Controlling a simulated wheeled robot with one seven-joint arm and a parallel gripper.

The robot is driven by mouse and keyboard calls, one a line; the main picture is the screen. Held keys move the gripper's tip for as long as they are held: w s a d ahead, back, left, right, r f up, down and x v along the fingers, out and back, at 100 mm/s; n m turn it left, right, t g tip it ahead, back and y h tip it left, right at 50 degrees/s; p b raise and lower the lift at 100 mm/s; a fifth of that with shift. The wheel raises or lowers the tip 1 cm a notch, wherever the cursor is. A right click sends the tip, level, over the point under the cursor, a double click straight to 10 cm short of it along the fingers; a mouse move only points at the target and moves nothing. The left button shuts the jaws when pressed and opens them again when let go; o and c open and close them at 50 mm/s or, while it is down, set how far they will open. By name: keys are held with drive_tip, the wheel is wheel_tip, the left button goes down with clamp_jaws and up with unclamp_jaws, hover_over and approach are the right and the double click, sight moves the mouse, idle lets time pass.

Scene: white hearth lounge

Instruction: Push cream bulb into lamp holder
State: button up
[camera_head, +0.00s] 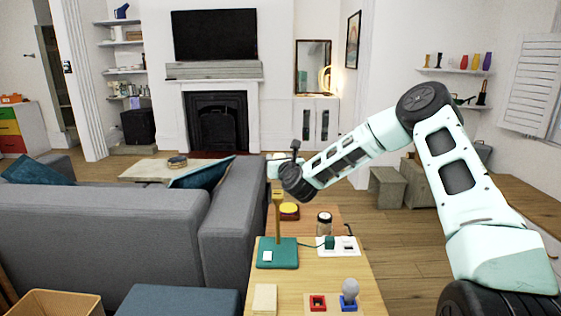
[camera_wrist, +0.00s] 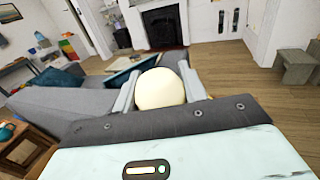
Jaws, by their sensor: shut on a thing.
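The cream bulb (camera_wrist: 160,88) shows in the wrist view, between the two fingers of my gripper (camera_wrist: 158,82), which is shut on it. In the head view my gripper (camera_head: 277,178) is above the table, at the top of the lamp. The lamp has a teal base (camera_head: 288,254) with a white switch and an upright gold post (camera_head: 277,222). The holder at the top of the post is small and close under my gripper. I cannot tell whether the bulb touches the holder.
The wooden table (camera_head: 335,275) also bears a grey bulb (camera_head: 350,287) in a blue stand, a red square stand (camera_head: 318,302), a white socket strip (camera_head: 349,252) with a green plug, a jar (camera_head: 324,223) and a yellow-topped round thing (camera_head: 289,209). A grey sofa (camera_head: 100,235) stands left.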

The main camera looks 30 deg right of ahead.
drive_tip(key=shift+w+a+r, duration=0.1)
drive_tip(key=shift+w+r, duration=0.4)
drive_tip(key=shift+w, duration=0.05)
drive_tip(key=shift+f+b, duration=0.15)
drive_tip(key=shift+b, duration=0.15)
drive_tip(key=shift+f+b, duration=2.15)
drive_tip(key=shift+f, duration=0.3)
drive_tip(key=shift+b, duration=0.6)
drive_tip(key=shift+f+b, duration=1.1)
drive_tip(key=shift+f, duration=0.05)
drive_tip(key=o, duration=1)
drive_tip(key=shift+o, duration=0.2)
